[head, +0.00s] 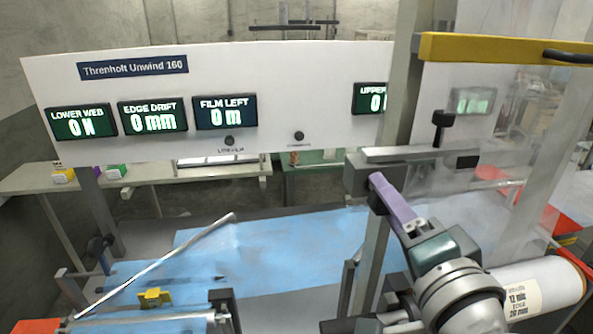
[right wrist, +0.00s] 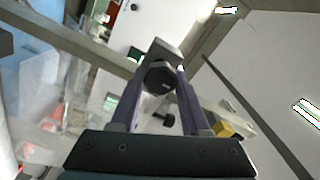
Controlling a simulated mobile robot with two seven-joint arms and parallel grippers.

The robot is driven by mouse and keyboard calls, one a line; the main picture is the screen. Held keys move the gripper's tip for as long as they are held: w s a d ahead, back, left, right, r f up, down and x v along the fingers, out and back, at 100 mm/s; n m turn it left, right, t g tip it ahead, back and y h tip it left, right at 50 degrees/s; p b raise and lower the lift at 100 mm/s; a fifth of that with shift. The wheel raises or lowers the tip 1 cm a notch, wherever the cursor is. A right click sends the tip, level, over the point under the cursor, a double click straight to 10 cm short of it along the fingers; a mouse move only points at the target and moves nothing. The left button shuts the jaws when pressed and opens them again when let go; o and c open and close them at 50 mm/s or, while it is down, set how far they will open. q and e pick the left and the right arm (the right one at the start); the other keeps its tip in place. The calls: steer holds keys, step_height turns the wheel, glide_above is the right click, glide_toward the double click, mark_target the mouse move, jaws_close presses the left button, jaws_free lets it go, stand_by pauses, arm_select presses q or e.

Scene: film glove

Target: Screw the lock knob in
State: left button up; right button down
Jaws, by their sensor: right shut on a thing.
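The lock knob (right wrist: 159,78) is a dark, faceted knob in the right wrist view, seated against a grey block (right wrist: 163,50). The purple fingers of my right gripper (right wrist: 162,72) lie on either side of it, shut on it. In the head view my right gripper (head: 378,182) reaches up from the lower right to the grey block (head: 357,176) on an upright post. There the knob is hidden by the fingers. How deep the knob sits in the block cannot be told. My left gripper is not in view.
A white panel with green displays (head: 212,90) spans the back. A yellow-topped clear guard (head: 505,50) and a film roll (head: 545,288) stand at the right. A black T-shaped handle (head: 441,127) rises near the block. Blue film (head: 290,250) covers the machine bed.

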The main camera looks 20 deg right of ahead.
steer(key=shift+c, duration=1.9)
jaws_free()
steer(key=b+v, duration=0.2)
steer(key=v, duration=0.8)
steer(key=shift+b, duration=0.4)
steer(key=shift+w+a, duration=0.1)
